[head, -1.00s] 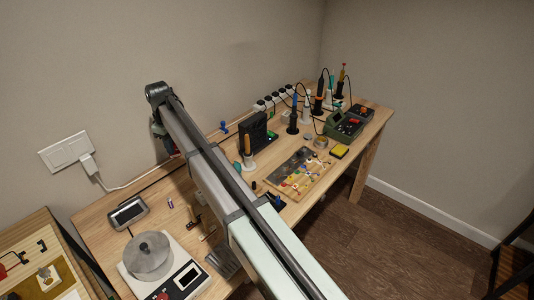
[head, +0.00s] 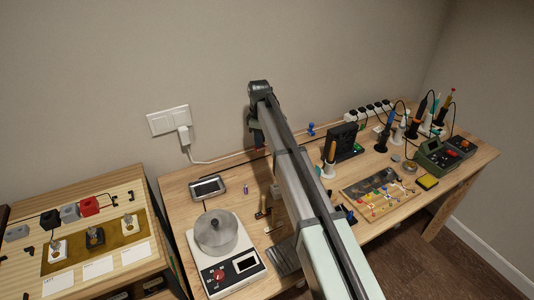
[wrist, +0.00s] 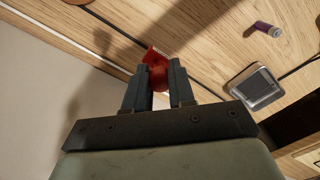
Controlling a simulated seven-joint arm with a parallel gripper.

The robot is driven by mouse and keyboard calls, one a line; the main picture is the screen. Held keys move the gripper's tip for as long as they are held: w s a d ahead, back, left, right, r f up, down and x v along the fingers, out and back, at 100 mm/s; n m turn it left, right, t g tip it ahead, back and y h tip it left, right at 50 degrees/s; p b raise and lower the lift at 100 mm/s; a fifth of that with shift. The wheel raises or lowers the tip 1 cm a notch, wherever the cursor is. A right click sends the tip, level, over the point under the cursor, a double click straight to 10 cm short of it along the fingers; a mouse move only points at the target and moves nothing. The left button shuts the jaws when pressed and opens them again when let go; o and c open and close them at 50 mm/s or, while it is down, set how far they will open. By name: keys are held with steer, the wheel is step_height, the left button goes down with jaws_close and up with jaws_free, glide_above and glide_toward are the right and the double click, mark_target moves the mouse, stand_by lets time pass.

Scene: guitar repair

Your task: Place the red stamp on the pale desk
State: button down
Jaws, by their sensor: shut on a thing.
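In the wrist view the red stamp (wrist: 155,66) is held between the two dark fingers of my gripper (wrist: 157,78), which is shut on it above a wooden top. In the head view my gripper (head: 258,138) is small and dark, near the wall behind the bench; the stamp cannot be made out there. A pale wooden desk (head: 128,182) stands at the left in the head view, apart from my gripper. It bears a red block, grey blocks, white cards and a brown mat.
The long wooden bench (head: 172,196) bears a scale with a round pot (head: 216,234), a small grey device (head: 208,187), a purple cylinder (head: 246,189) and soldering tools at the right. A wall plug (head: 184,134) has a cable running behind the bench. A gap separates desk and bench.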

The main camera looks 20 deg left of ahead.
steer(key=shift+f, duration=3.5)
steer(key=shift+f, duration=0.15)
steer(key=c, duration=0.9)
jaws_free()
steer(key=shift+c, duration=0.2)
step_height(320, 180, up, 12)
steer(key=shift+r, duration=0.2)
